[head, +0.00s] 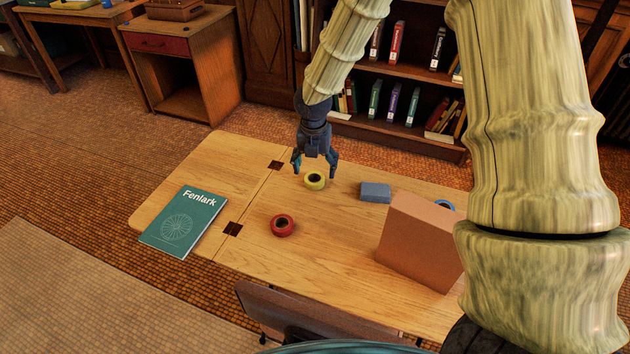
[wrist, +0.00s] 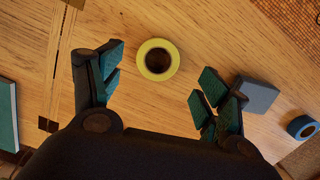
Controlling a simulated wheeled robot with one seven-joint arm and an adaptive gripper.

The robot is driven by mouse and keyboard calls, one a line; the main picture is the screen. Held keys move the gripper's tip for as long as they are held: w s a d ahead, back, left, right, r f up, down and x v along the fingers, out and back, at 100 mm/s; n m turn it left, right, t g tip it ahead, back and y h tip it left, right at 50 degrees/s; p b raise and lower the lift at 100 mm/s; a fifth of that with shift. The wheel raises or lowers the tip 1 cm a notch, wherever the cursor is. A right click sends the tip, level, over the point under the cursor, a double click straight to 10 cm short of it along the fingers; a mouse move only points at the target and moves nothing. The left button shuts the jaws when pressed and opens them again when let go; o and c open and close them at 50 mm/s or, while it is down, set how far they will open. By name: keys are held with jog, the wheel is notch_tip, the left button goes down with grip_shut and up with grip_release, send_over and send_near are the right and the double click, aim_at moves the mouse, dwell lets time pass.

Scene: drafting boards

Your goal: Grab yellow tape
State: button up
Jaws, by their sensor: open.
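The yellow tape (head: 315,182) is a small ring roll lying flat on the wooden table, near its far edge in the head view. In the wrist view the yellow tape (wrist: 158,60) lies ahead of the fingertips, between the lines of the two fingers and nearer the left one. My gripper (head: 315,171) is open and empty, pointing down over the tape. In the wrist view my gripper (wrist: 157,82) has its teal-padded fingers wide apart, and neither appears to touch the tape.
A red tape roll (head: 283,225), a blue-grey block (head: 375,192), a brown box (head: 420,240) and a teal book (head: 183,222) share the table (head: 320,285). A blue tape roll (head: 445,205) is partly hidden behind the box. The tabletop left of the yellow tape is clear.

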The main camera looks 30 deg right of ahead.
aim_at(314, 176)
jog(key=shift+w+d+f, duration=0.1)
jog(key=shift+w+f, duration=0.1)
jog(key=shift+f, duration=1)
jog(key=shift+w+f, duration=0.2)
jog(key=shift+f, duration=1)
jog(key=shift+c, duration=0.2)
jog(key=c, duration=0.9)
